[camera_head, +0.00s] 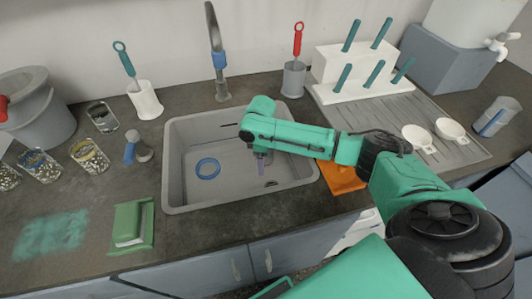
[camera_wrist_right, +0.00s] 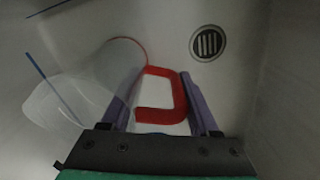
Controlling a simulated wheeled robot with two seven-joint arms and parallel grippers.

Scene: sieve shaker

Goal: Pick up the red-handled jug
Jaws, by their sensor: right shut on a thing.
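The red-handled jug (camera_wrist_right: 85,100) shows in the right wrist view with a clear, see-through body toward the left, a thin red rim line and a red loop handle (camera_wrist_right: 160,115). My right gripper (camera_wrist_right: 160,78) has its two purple fingers on either side of the handle, shut on it. In the head view my right gripper (camera_head: 260,165) points down inside the grey sink (camera_head: 186,194). The jug cannot be made out clearly there, partly hidden by my green right arm. My left gripper is not in view.
A blue ring (camera_head: 207,168) lies in the sink, left of my gripper. The tap (camera_head: 217,55) stands behind the sink. A drain (camera_wrist_right: 208,43) shows near the jug.

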